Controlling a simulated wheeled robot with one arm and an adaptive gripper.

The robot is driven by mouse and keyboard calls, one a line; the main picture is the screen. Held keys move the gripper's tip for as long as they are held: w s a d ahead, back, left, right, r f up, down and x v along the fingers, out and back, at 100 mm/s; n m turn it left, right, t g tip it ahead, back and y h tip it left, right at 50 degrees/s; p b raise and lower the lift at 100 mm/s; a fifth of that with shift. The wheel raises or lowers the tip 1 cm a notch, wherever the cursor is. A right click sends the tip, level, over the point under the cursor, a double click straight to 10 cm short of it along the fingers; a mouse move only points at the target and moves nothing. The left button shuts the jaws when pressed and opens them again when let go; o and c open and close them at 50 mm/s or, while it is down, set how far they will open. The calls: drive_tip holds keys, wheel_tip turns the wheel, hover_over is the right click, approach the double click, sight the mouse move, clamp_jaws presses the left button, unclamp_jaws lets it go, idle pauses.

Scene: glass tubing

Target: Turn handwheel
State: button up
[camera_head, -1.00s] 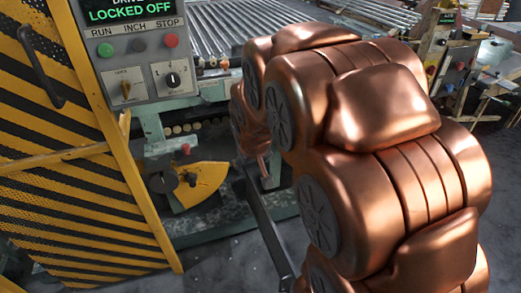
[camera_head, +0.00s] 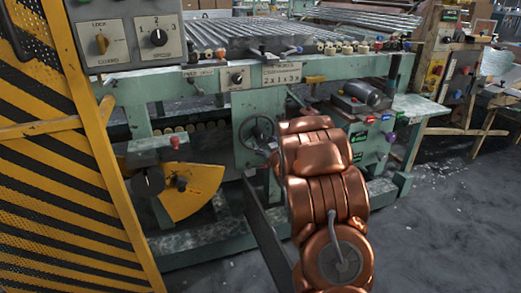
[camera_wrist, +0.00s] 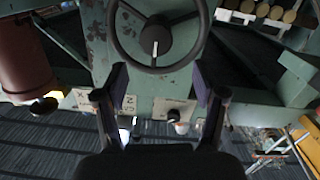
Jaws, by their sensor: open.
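The handwheel (camera_head: 246,133) is a dark spoked wheel on the front of the green machine, in the middle of the head view. No contact can be made out. In the head view my copper arm reaches toward the wheel and its end partly hides the wheel's right side.
A yellow-black striped guard (camera_head: 62,190) stands at the left. A yellow quadrant plate (camera_head: 192,192) with a dark knob sits left of the wheel. A labelled switch panel (camera_head: 262,76) is above it. Grey floor (camera_head: 445,220) is open at the right.

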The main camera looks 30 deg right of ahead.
sight(262, 139)
drive_tip(key=shift+w+d+f+t+b, duration=0.15)
drive_tip(key=shift+d+f+t+b, duration=0.25)
drive_tip(key=shift+f, duration=0.35)
drive_tip(key=shift+b+x, duration=0.95)
drive_tip(key=shift+x, duration=2.95)
drive_tip(key=shift+c, duration=0.2)
clamp_jaws()
